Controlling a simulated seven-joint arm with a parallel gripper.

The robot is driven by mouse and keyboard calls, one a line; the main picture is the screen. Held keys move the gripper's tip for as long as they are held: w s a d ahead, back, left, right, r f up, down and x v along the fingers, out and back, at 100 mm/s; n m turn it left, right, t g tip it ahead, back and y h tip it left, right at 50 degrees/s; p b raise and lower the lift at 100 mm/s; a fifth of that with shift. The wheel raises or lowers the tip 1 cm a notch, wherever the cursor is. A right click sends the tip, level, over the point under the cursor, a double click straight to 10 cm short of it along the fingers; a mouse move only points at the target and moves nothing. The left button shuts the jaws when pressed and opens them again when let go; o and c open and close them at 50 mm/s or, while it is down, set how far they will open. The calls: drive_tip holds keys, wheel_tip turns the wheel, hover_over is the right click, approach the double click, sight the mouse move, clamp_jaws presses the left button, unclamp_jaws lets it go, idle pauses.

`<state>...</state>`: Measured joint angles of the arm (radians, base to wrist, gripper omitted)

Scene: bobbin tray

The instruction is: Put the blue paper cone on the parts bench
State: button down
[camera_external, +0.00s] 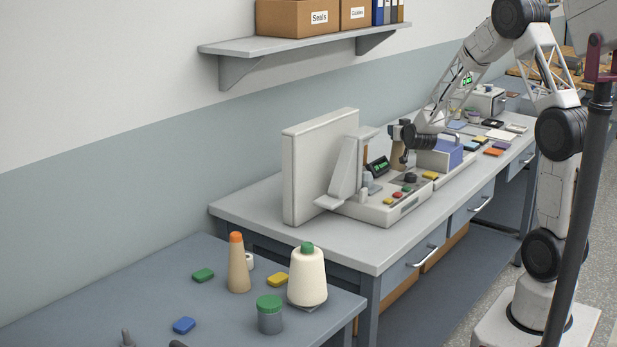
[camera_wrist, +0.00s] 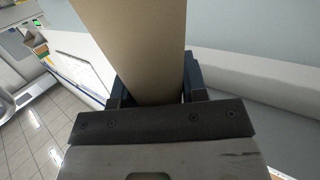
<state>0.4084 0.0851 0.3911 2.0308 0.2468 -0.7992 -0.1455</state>
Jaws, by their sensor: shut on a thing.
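My gripper (camera_external: 403,137) is shut on a tan paper cone (camera_external: 397,157), held over the machine on the long grey bench. In the wrist view the tan cone (camera_wrist: 135,45) fills the space between the two dark fingers (camera_wrist: 153,90). I see no blue on it; its coloured end is not visible. Another tan cone (camera_external: 238,268) with an orange tip stands upright on the blue-grey table (camera_external: 110,290) at the front left. The long grey bench (camera_external: 255,205) runs behind. No label shows which surface is the parts bench.
A cream yarn cone (camera_external: 307,278), a green-lidded jar (camera_external: 270,315) and several small coloured blocks stand on the front table. A tall pale panel (camera_external: 305,175) and a grey machine (camera_external: 385,212) occupy the long bench. A shelf with boxes (camera_external: 297,17) hangs above.

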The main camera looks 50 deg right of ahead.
drive_tip(key=shift+f, duration=0.25)
drive_tip(key=c, duration=0.6)
unclamp_jaws()
drive_tip(key=shift+s+a, duration=0.1)
drive_tip(key=shift+s, duration=0.05)
drive_tip(key=shift+v, duration=3.7)
